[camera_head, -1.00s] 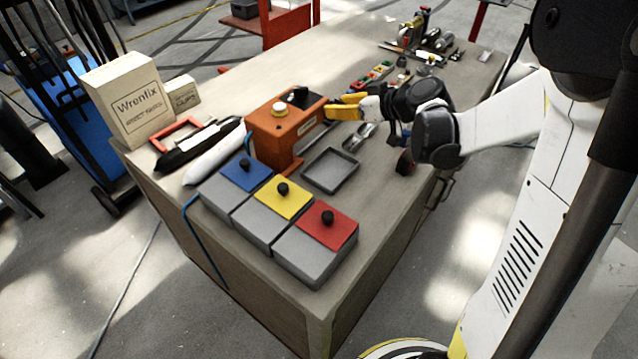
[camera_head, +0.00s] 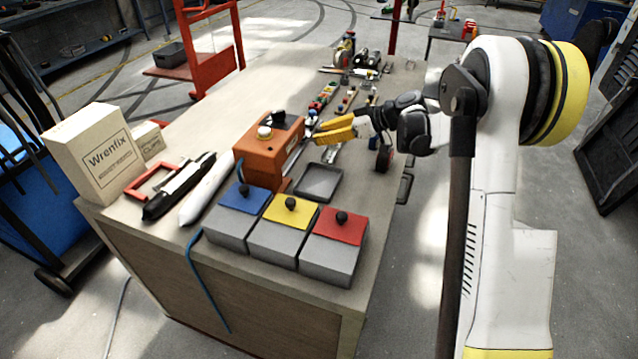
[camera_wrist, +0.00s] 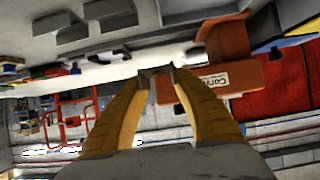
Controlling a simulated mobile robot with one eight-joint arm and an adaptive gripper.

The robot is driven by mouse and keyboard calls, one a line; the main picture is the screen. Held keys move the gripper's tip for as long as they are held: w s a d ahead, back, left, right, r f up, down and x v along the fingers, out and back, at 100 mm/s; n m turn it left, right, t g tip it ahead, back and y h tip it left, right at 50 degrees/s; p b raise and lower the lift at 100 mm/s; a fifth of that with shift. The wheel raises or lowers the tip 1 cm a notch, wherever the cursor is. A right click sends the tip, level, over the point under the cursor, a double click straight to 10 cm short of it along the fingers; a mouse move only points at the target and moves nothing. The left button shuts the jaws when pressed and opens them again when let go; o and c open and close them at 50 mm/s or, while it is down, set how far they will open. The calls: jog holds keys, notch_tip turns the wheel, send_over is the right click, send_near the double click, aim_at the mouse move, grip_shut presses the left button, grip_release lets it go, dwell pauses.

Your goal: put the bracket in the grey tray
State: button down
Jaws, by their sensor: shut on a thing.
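The grey tray (camera_head: 318,182) lies empty on the bench, behind the yellow-lidded and red-lidded bins and to the right of the orange box. My gripper (camera_head: 316,133) is above the bench just right of the orange box, behind the tray and clear of it. In the wrist view my yellow fingers (camera_wrist: 158,73) converge on a small dark grey piece at their tips. I take it to be the bracket; it is mostly hidden and its shape cannot be made out.
The orange box (camera_head: 265,152) with knobs on top stands close to my fingertips. Lidded grey bins in blue (camera_head: 245,198), yellow (camera_head: 291,212) and red (camera_head: 340,226) line the front. Small parts lie behind my gripper.

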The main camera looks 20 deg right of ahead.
jog(key=s+a+f, duration=0.1)
jog(key=s, duration=0.1)
jog(key=s+a+f+b, duration=0.1)
jog(key=s+f, duration=0.1)
jog(key=s, duration=0.1)
jog(key=s+a+f+b, duration=0.1)
jog(key=s, duration=0.1)
jog(key=shift+s+a+f, duration=0.1)
jog(key=shift+s+f, duration=0.05)
jog(key=shift+f, duration=0.25)
jog(key=shift+s+f+b, duration=0.1)
jog(key=shift+f+b, duration=0.1)
jog(key=shift+b, duration=0.15)
jog(key=shift+f+b, duration=0.85)
jog(key=shift+f, duration=0.95)
jog(key=shift+f, duration=0.1)
jog(key=c, duration=1.1)
grip_release()
jog(key=shift+o, duration=0.2)
